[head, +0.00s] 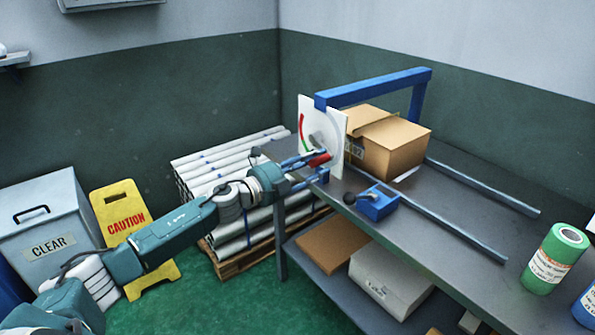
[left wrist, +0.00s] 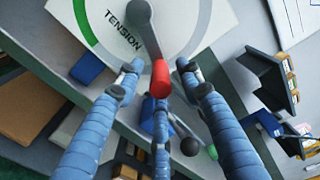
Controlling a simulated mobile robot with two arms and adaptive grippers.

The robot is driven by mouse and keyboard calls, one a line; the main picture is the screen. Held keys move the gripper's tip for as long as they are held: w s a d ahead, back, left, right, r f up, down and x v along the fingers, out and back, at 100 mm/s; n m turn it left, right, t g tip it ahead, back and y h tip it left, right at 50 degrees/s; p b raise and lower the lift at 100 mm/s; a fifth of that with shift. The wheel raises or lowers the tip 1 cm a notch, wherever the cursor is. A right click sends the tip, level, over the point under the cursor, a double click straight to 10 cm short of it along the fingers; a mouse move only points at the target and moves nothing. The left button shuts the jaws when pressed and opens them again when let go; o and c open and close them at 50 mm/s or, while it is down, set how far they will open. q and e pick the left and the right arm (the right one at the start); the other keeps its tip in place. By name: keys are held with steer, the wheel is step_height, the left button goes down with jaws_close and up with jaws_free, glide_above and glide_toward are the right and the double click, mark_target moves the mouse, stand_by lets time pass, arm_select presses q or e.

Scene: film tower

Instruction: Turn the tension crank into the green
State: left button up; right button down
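The tension dial is a white plate (head: 334,119) with a red and green arc, mounted on a blue frame at the bench's far left end. In the left wrist view the dial (left wrist: 185,18) reads TENSION, with a green band (left wrist: 82,20) at its left. The grey crank arm (left wrist: 148,32) hangs down and slightly right from its hub to a red handle (left wrist: 160,78). My left gripper (head: 304,170) is at the red handle (head: 319,160). Its blue fingers (left wrist: 158,72) stand on both sides of the handle, seemingly with gaps. My right gripper is out of view.
A blue box with a black knob (head: 378,203) sits at the bench's near edge, close to my gripper. A cardboard box (head: 395,148) is behind the dial. Stacked white rolls (head: 228,165), a caution sign (head: 118,212) and a grey bin (head: 45,225) stand left.

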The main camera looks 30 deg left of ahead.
arm_select(q)
steer(key=v, duration=1.1)
stand_by(0.3)
